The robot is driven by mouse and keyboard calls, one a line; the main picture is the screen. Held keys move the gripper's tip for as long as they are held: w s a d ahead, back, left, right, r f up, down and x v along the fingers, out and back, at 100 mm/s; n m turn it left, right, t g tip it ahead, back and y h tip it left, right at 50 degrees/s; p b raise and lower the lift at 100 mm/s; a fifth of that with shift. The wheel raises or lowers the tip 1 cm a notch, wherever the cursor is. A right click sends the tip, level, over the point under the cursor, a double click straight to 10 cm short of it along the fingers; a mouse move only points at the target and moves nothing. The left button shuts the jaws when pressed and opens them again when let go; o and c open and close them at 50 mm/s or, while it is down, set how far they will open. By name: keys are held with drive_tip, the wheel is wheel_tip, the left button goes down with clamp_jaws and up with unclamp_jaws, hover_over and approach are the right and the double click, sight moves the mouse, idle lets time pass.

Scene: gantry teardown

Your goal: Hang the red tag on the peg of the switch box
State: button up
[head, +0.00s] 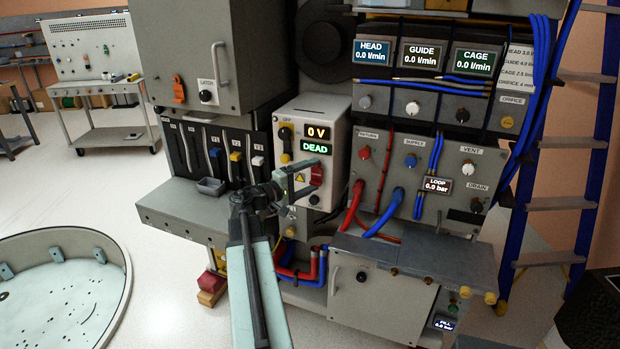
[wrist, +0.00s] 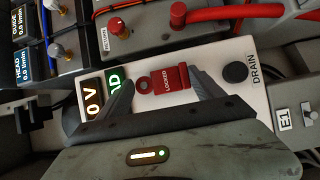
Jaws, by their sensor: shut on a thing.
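The red tag (wrist: 170,80) reads "LOCKED" and has a round eye at its left end in the wrist view. It also shows as a small red patch in the head view (head: 316,175). My gripper (head: 298,178) is shut on the tag, with a finger on either side of it in the wrist view (wrist: 165,92). The tag is in front of the pale switch box (head: 320,133), between its "DEAD" display and its black drain knob (wrist: 235,72). I cannot make out the peg, nor whether the tag touches it.
A red hose (head: 356,208) and a blue hose (head: 385,220) run close to the right of the box. A grey ledge (head: 185,208) with a small tray (head: 211,186) juts out to the left. A round tank (head: 60,290) stands on the floor at the left.

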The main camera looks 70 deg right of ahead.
drive_tip(key=shift+d, duration=0.2)
drive_tip(key=o, duration=1.6)
drive_tip(key=v, duration=0.3)
drive_tip(key=s+v, duration=0.1)
drive_tip(key=v, duration=0.3)
drive_tip(key=a+v, duration=0.1)
drive_tip(key=v, duration=0.3)
drive_tip(key=shift+s+a, duration=0.15)
drive_tip(key=shift+s, duration=0.05)
